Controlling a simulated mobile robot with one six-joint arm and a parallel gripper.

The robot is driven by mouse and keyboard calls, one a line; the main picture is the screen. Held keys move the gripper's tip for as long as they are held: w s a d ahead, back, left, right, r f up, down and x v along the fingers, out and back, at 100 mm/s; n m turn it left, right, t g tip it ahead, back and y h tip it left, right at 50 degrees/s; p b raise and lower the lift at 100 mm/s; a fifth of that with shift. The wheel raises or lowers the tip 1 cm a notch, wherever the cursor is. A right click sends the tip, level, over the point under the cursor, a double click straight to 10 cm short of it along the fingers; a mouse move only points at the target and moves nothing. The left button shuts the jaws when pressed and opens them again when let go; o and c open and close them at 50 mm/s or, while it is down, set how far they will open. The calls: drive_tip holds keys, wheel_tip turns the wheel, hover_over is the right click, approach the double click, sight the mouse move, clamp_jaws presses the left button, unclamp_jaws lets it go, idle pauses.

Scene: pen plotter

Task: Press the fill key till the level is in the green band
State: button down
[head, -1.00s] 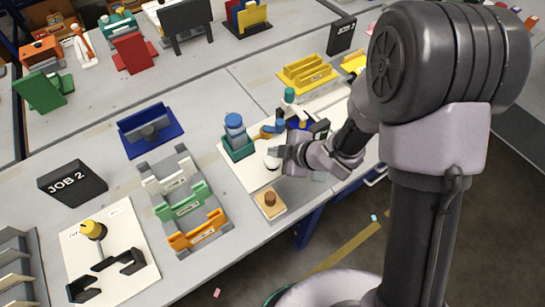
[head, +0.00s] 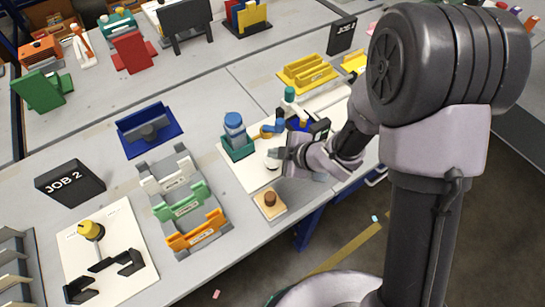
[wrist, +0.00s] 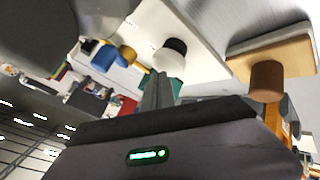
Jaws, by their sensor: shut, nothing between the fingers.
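My gripper (head: 280,160) is shut and empty, low over the white board (head: 236,172) on the near table. Its fingers show in the wrist view (wrist: 158,88), close to a white knob with a dark band (wrist: 170,55). The same white knob (head: 271,164) shows just left of the fingertips in the head view. I cannot tell whether they touch. A brown knob (head: 270,199) stands upright on a small wooden block at the board's near side. No fill key, level or green band can be clearly made out; my arm and gripper hide part of the board.
A blue-topped bottle (head: 235,130) stands in a teal holder behind my gripper. Yellow and blue parts (head: 268,131) and a dark box (head: 319,129) are close by. Left are grey, green and orange racks (head: 183,205). The table's front edge is close to the wooden block.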

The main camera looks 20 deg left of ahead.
drive_tip(key=shift+f+b, duration=0.6)
drive_tip(key=shift+f, duration=0.05)
idle(0.3)
drive_tip(key=shift+r+p, duration=0.95)
drive_tip(key=shift+r, duration=0.15)
drive_tip(key=shift+r, duration=0.1)
wheel_tip(320, 180, up, 5)
drive_tip(key=p, duration=0.4)
idle(0.6)
